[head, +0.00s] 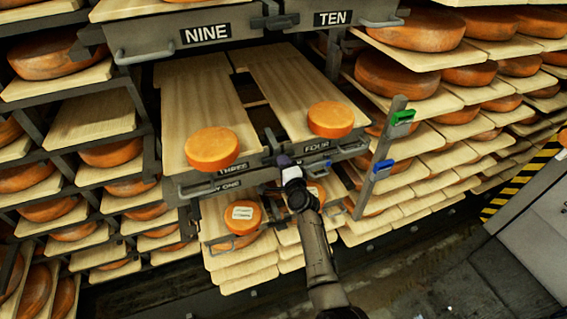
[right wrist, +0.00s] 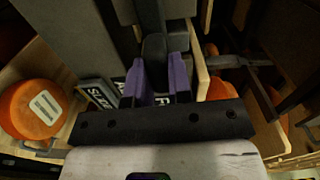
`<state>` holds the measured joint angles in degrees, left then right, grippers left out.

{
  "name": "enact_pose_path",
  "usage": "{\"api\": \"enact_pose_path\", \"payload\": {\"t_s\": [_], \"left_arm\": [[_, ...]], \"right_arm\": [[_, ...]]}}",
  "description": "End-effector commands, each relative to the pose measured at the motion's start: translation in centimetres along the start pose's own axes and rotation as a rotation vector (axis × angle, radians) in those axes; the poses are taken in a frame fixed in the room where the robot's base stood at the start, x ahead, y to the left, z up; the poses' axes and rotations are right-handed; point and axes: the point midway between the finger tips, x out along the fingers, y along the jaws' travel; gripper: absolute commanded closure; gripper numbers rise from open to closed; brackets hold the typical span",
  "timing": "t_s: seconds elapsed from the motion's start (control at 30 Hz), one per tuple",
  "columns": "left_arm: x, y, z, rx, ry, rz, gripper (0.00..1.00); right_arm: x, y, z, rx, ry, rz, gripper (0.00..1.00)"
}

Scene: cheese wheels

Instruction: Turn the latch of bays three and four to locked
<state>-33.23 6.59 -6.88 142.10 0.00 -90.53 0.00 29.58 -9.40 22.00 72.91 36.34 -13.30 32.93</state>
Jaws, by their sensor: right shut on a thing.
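The bay three sign (head: 232,167) and the bay four sign (head: 316,146) sit on the grey shelf front in the head view. My right gripper (head: 285,161) is at that front, between the two signs. In the right wrist view its purple fingers (right wrist: 158,82) are shut on a dark upright latch handle (right wrist: 153,47), one finger on each side. In the head view the gripper mostly hides the latch. I cannot tell whether the latch is locked. My left gripper is not in view.
Orange cheese wheels stand on the left board (head: 212,149) and right board (head: 330,119) above the signs. A post with green (head: 402,117) and blue (head: 383,169) tags stands right of the gripper. A labelled cheese (head: 243,216) sits lower left. Bare floor (head: 420,275) lies lower right.

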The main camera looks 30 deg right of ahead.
Motion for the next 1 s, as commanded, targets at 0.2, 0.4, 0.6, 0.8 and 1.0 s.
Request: {"api": "enact_pose_path", "payload": {"t_s": [0.2, 0.4, 0.6, 0.8, 1.0], "left_arm": [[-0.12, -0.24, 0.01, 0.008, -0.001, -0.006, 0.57], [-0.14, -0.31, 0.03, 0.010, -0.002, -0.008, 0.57], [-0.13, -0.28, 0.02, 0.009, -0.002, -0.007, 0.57], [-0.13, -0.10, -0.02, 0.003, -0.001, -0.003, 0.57], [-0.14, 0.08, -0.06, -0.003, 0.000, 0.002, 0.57]], "right_arm": [[0.00, 0.05, 0.03, 0.052, -0.001, 0.001, 1.00], [0.00, 0.08, 0.03, 0.068, -0.001, 0.001, 1.00], [0.00, 0.08, 0.03, 0.069, -0.001, 0.001, 1.00], [0.00, 0.09, 0.03, 0.069, -0.001, 0.001, 0.73], [0.00, 0.06, 0.02, 0.067, 0.000, 0.001, 0.55]]}}
